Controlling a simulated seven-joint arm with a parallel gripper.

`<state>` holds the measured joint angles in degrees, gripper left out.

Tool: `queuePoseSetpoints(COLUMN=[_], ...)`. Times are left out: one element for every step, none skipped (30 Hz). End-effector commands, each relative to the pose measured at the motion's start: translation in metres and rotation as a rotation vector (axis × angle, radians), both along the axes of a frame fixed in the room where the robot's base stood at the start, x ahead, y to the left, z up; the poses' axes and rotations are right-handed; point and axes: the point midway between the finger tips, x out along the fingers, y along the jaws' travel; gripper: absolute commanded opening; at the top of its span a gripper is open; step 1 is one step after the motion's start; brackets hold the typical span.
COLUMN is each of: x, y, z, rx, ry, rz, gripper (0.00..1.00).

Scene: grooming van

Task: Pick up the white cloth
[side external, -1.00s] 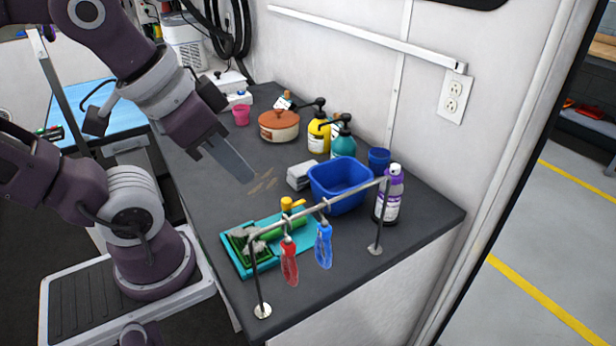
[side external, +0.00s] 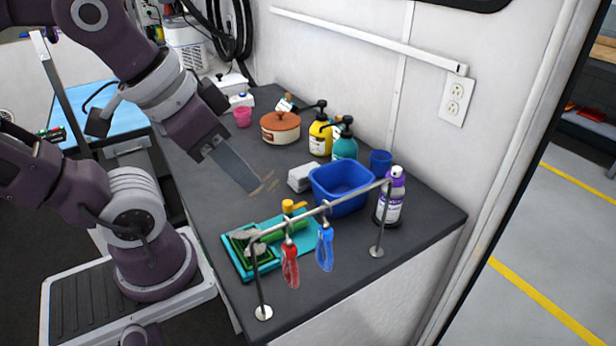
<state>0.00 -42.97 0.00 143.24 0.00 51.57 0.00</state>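A pale grey-white folded block (side external: 301,177), which looks like the white cloth, lies on the dark counter against the left side of the blue basin (side external: 342,190). My gripper (side external: 256,186) points down and to the right over the counter, to the left of the folded block and apart from it. Its fingers show edge-on as one flat grey shape, so the gap between them cannot be seen. Nothing shows held at its tip.
A teal tray (side external: 297,222) with a green-framed item and a yellow-topped tool lies in front. A metal rail (side external: 318,209) with red and blue clips stands at the front edge. Pump bottles (side external: 320,137), a lidded pot (side external: 280,127) and a purple-white bottle (side external: 390,197) stand around.

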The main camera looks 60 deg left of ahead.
Motion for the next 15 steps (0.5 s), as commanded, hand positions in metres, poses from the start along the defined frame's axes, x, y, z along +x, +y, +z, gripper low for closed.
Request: queuePoseSetpoints(x=[0.0,0.0,0.0,0.0,0.0,0.0,0.0,0.0,0.0,0.0,0.0,0.0,0.0,0.0,0.0], y=[0.0,0.0,0.0,0.0,0.0,0.0,0.0,0.0,0.0,0.0,0.0,0.0,0.0,0.0,0.0], z=[0.0,0.0,0.0,0.0,0.0,0.0,0.0,0.0,0.0,0.0,0.0,0.0,0.0,0.0,0.0], rx=[0.0,0.0,0.0,0.0,0.0,0.0,0.0,0.0,0.0,0.0,0.0,0.0,0.0,0.0,0.0], ry=[0.0,0.0,0.0,0.0,0.0,0.0,0.0,0.0,0.0,0.0,0.0,0.0,0.0,0.0,0.0], rz=[0.0,0.0,0.0,0.0,0.0,0.0,0.0,0.0,0.0,0.0,0.0,0.0,0.0,0.0,0.0], gripper=[0.37,0.43,0.51,0.57,0.63,0.71,0.77,0.82,0.9,0.96,1.0,1.0,1.0,1.0,1.0])
